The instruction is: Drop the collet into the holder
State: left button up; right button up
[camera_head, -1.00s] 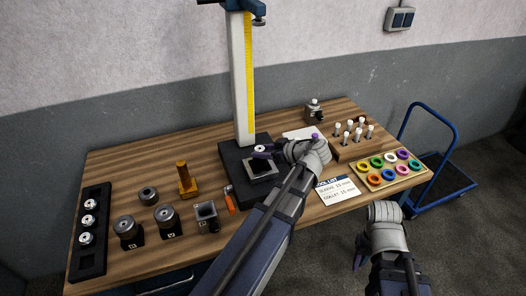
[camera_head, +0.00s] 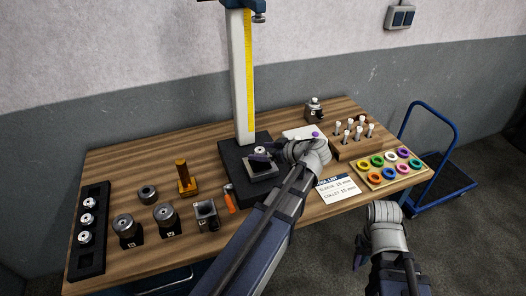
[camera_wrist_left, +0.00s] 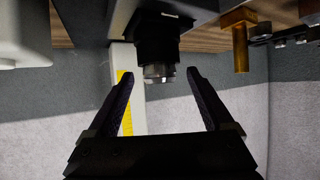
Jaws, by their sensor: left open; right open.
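A silver collet (camera_wrist_left: 158,72) sticks out of the open end of the dark holder (camera_wrist_left: 157,42) in the left wrist view, which shows the table upside down. In the head view the holder (camera_head: 261,171) stands on the black press base, with the collet's pale top (camera_head: 260,149) above it. I cannot tell how deep the collet sits. My left gripper (camera_wrist_left: 150,80) is open, its dark fingers on both sides of the collet's end and apart from it. My right gripper (camera_head: 362,250) hangs empty and open off the table's front right.
The press column (camera_head: 242,80) rises just behind the holder. A black rack (camera_head: 91,260) with several silver pieces lies far left. Dark cylinders, a brass post (camera_head: 183,176) and an orange-handled tool (camera_head: 230,203) stand between. A ring tray (camera_head: 371,178) and peg block (camera_head: 350,151) are right.

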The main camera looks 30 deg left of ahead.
pick_arm(q)
jog(key=p+v, duration=0.3)
jog(key=v, duration=0.4)
jog(key=shift+d+r+p, duration=0.15)
jog(key=shift+d+p, duration=0.2)
jog(key=shift+p, duration=0.05)
jog(key=shift+s, duration=0.1)
dwell(0.4)
jog(key=s+d+f+m+h, duration=0.3)
jog(key=s+d+m, duration=0.2)
jog(key=d+m, duration=0.1)
jog(key=s+d+f+m+g+h, duration=0.1)
jog(key=s+d+f+m+h, duration=0.3)
jog(key=d+m, duration=0.3)
jog(key=s+d+f+m+g+h, duration=0.1)
jog(key=s+d+f+m+h, duration=0.2)
jog(key=s+d+m, duration=0.3)
jog(key=d+f, duration=0.1)
jog(key=d, duration=0.2)
jog(key=shift+d+m+h, duration=0.2)
jog(key=shift+m+h, duration=0.2)
